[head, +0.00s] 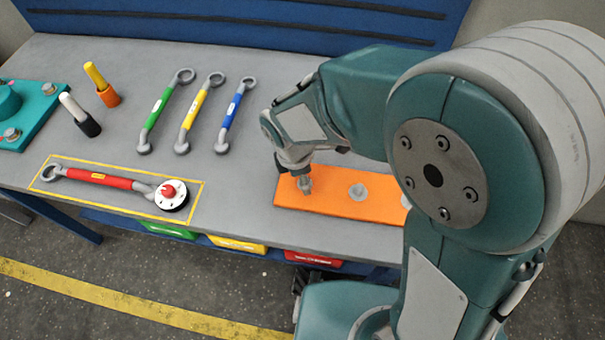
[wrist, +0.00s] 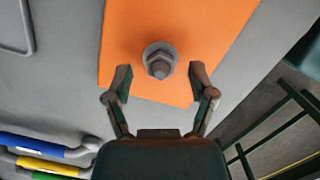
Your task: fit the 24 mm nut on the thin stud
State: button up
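An orange plate (head: 330,202) lies on the grey bench, partly hidden by my arm at its right end. In the wrist view, a grey hex nut on a stud with a round flange or washer (wrist: 159,62) stands on the orange plate (wrist: 225,25). My gripper (head: 305,188) points down over the plate's left end. In the wrist view my gripper (wrist: 160,75) is open, its fingers on either side of the nut with gaps. Another grey fitting (head: 357,192) stands at the plate's middle. I cannot tell the nut sizes or which stud is thin.
Green (head: 164,112), yellow (head: 198,112) and blue (head: 235,114) bars lie left of the plate. A red bar (head: 95,177) with a white disc lies in a yellow outline. Two upright tools and a teal block (head: 35,115) stand far left. Bare bench lies between bars and plate.

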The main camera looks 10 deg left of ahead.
jog(key=shift+r, duration=0.1)
notch_tip(320, 180, up, 12)
jog(key=a, duration=0.1)
jog(key=shift+s+a+f, duration=0.2)
jog(key=shift+s+a, duration=0.1)
jog(key=shift+a, duration=0.05)
jog(key=s+d+r+m+t, duration=0.1)
jog(key=s+d+r+m, duration=0.1)
jog(key=d+m, duration=0.5)
jog(key=s+d+r+m+t+y, duration=0.1)
jog(key=s+d+r+m+t, duration=0.1)
jog(key=d+m, duration=0.6)
jog(key=s+d+r+m+t, duration=0.1)
jog(key=s+d+r+m, duration=0.1)
jog(key=d+r+m, duration=0.2)
jog(key=d+m, duration=0.3)
jog(key=d, duration=0.2)
jog(key=shift+s+m+t+y, duration=0.3)
jog(key=shift+s+t, duration=0.05)
jog(key=shift+t, duration=0.05)
